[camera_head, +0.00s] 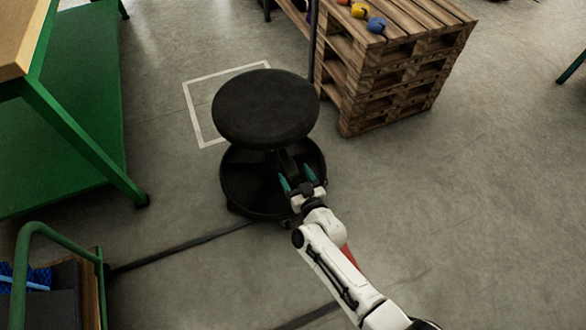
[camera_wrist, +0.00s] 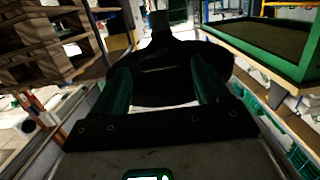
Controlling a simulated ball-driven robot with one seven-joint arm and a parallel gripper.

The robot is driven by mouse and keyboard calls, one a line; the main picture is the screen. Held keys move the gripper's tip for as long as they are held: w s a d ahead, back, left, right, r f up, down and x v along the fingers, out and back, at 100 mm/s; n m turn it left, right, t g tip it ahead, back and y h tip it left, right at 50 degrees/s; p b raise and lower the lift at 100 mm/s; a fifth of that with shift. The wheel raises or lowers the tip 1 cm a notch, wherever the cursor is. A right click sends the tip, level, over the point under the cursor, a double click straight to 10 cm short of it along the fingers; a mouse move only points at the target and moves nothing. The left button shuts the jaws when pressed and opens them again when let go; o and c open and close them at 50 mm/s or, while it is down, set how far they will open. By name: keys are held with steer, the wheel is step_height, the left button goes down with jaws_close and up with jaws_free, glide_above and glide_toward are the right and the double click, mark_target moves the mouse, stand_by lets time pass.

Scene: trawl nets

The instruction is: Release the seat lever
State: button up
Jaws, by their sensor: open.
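The black round stool seat (camera_head: 265,108) stands upright on a dark round base (camera_head: 245,180) in the head view. My gripper (camera_head: 297,178) is at the near side of the stool, just below the seat rim and over the base. Its two teal fingers are apart. In the wrist view my gripper (camera_wrist: 162,85) also shows open, with a large dark round part of the stool (camera_wrist: 155,95) beyond and between the fingers. The seat lever cannot be told apart from the other black parts in either view. I see no clear contact.
A wooden pallet stack (camera_head: 395,75) with small coloured objects on top stands at the back right. A green workbench (camera_head: 75,125) is at the left, and a green-framed cart (camera_head: 45,225) at the front left.

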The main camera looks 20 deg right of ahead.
steer(key=s+r+p, duration=0.1)
steer(key=s, duration=0.7)
steer(key=shift+r, duration=0.3)
steer(key=s+d+r+g, duration=0.25)
steer(key=s+g, duration=0.25)
steer(key=s, duration=0.4)
steer(key=s+d+r+g, duration=0.25)
steer(key=s+g, duration=0.25)
steer(key=s, duration=0.3)
steer(key=s+d+r+g, duration=0.2)
steer(key=s+r+g, duration=0.25)
steer(key=s, duration=0.45)
step_height(320, 180, up, 20)
steer(key=g+p, duration=0.1)
steer(key=p, duration=2)
steer(key=shift+s+d+r, duration=0.2)
steer(key=shift+s+d, duration=0.15)
steer(key=shift+d, duration=0.05)
